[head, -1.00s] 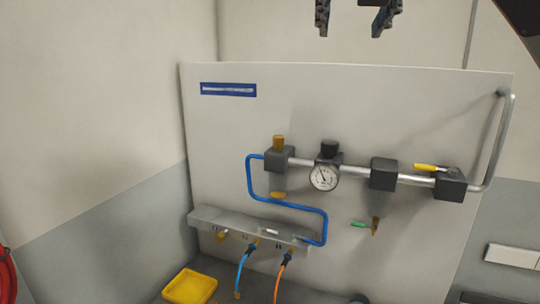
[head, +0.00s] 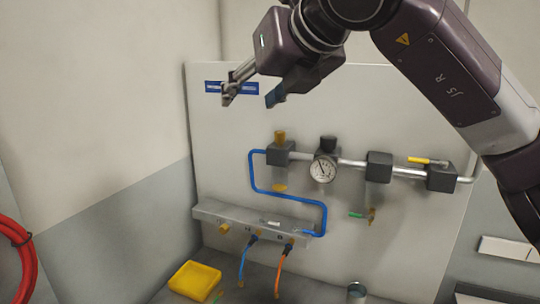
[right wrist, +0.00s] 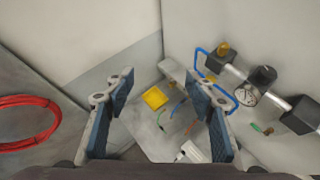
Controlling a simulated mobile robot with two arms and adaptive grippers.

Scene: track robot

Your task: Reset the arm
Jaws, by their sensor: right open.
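My right arm comes in from the right in the head view. Its right gripper (head: 250,97) is open and empty, in front of the upper left of the white panel, near the blue label strip (head: 244,88). In the right wrist view the two fingers of the right gripper (right wrist: 162,125) stand apart with nothing between them. The pipe assembly with a pressure gauge (head: 323,168) is on the panel below and to the right of the gripper; it also shows in the right wrist view (right wrist: 247,95). My left gripper is not in view.
A yellow tray (head: 195,279) lies on the bench below the panel. Blue and orange hoses (head: 281,264) hang from the manifold (head: 248,222). A coiled red hose (head: 24,262) is at the left. A yellow-handled valve (head: 428,161) sits at the right. The space around the gripper is clear.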

